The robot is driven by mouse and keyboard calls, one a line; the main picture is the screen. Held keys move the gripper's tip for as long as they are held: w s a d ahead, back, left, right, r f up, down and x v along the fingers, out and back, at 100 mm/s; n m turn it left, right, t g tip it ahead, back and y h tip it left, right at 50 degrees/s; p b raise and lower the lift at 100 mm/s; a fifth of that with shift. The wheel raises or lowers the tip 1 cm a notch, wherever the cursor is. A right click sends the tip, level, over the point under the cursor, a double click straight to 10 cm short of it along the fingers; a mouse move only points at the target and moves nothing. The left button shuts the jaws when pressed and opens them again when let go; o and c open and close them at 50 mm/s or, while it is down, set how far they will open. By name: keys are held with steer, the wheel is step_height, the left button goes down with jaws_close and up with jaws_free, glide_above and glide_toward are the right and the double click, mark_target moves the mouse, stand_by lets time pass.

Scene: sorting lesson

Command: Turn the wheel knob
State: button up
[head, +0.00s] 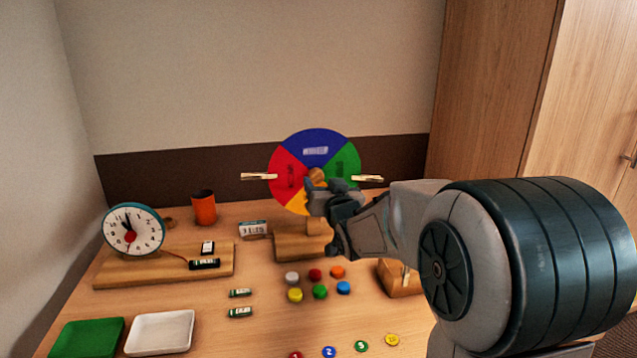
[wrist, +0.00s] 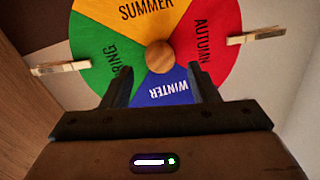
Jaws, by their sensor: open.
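The season wheel (head: 318,150) stands upright on a wooden base (head: 292,246) at the back of the table, with blue, red, green and yellow sectors. Its round wooden knob (wrist: 160,57) is at the wheel's centre in the wrist view. In the head view the knob (head: 317,175) is partly covered by my gripper (head: 320,190). In the wrist view my gripper (wrist: 160,85) is open, its two fingers pointing at the wheel's face. The knob lies just beyond the fingertips, between their lines. I cannot tell whether a finger touches the wheel.
Clothespins (head: 259,176) (head: 367,178) sit at the wheel's left and right edges. A clock (head: 133,229), an orange cup (head: 204,207), batteries (head: 240,312), coloured buttons (head: 320,291), a green tray (head: 87,338) and a white tray (head: 160,332) are on the table.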

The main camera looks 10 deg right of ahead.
mark_target(316, 176)
steer(key=shift+w+a, duration=0.15)
steer(key=shift+w, duration=1.2)
steer(key=shift+c, duration=0.3)
steer(key=c, duration=0.9)
